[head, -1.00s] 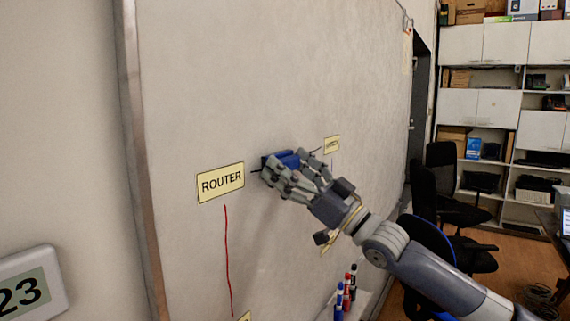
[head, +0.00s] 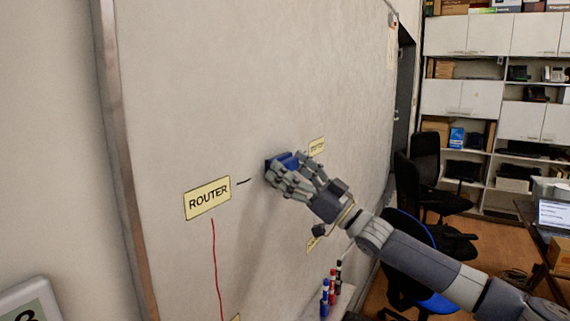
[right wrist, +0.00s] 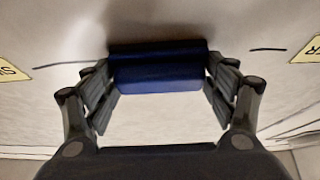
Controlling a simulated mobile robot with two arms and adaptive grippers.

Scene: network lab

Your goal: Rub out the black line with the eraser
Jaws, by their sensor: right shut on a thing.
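My right gripper (head: 292,180) is shut on the blue eraser (head: 284,161) at the whiteboard (head: 230,80), between the ROUTER label (head: 207,199) and a smaller yellow label (head: 317,147). In the right wrist view, the eraser (right wrist: 158,72) sits between both fingers, against or very near the board. A short black line piece (head: 243,182) shows between ROUTER and the eraser. The right wrist view shows black pieces on both sides of the eraser, one on the right (right wrist: 268,49) and one on the left (right wrist: 72,54). The stretch behind the eraser is hidden. My left gripper is not in view.
A red line (head: 216,265) runs down below ROUTER. Several markers (head: 331,290) stand at the board's lower edge, below my right arm. Office chairs (head: 438,190) and shelves (head: 500,100) are at the right. The board above the eraser is clear.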

